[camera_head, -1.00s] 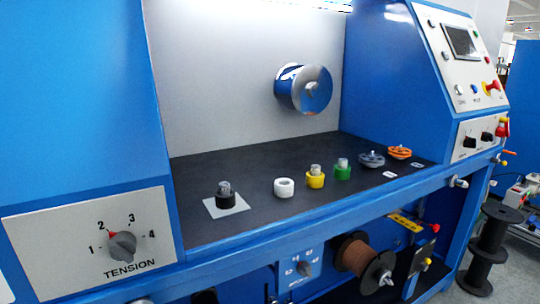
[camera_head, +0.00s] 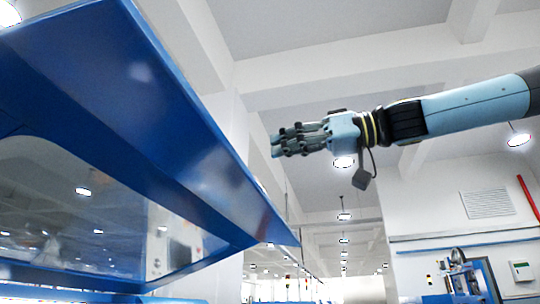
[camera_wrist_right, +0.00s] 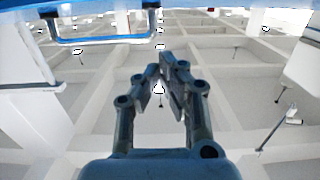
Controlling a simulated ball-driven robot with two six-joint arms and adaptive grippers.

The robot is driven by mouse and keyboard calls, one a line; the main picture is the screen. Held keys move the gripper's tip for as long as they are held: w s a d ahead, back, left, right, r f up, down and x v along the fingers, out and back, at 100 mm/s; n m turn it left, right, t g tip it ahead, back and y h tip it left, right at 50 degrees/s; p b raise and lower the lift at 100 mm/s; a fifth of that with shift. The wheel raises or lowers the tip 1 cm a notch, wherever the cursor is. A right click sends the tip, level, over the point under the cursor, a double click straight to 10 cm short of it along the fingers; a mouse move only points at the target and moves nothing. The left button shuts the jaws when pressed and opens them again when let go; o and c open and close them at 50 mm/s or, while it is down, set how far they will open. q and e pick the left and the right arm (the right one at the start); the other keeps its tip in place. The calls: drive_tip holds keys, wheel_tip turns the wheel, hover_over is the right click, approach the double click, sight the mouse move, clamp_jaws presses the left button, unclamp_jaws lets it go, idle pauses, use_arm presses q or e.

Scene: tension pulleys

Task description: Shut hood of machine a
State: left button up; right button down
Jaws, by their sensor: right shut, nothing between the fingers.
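The blue hood (camera_head: 150,110) is raised and fills the left of the head view, with a see-through window (camera_head: 70,200) in it. Its edge runs down towards the middle of the picture. My right gripper (camera_head: 277,145) is shut and empty. In the head view it reaches in from the right, with its fingertips close to the hood's edge in the picture; whether they touch cannot be told. In the right wrist view the gripper (camera_wrist_right: 164,72) points below a blue edge (camera_wrist_right: 220,5) along the top, with a U-shaped blue handle (camera_wrist_right: 100,40) at upper left, apart from the fingers. My left gripper is not in view.
White ceiling beams and hanging lamps are overhead. A white wall with a vent (camera_head: 487,204) and a red pipe (camera_head: 528,198) stands at the right. Blue equipment (camera_head: 463,277) shows at lower right. The space around my right arm looks clear.

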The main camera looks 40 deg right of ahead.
use_arm(q)
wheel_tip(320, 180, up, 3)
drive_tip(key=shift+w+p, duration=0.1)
drive_tip(key=shift+p, duration=0.9)
use_arm(e)
drive_tip(key=f, duration=0.1)
drive_tip(key=w+a+f, duration=0.1)
drive_tip(key=f, duration=0.1)
drive_tip(key=w+f, duration=0.1)
drive_tip(key=shift+w+a+f, duration=0.15)
drive_tip(key=shift+a, duration=0.15)
drive_tip(key=shift+a, duration=0.1)
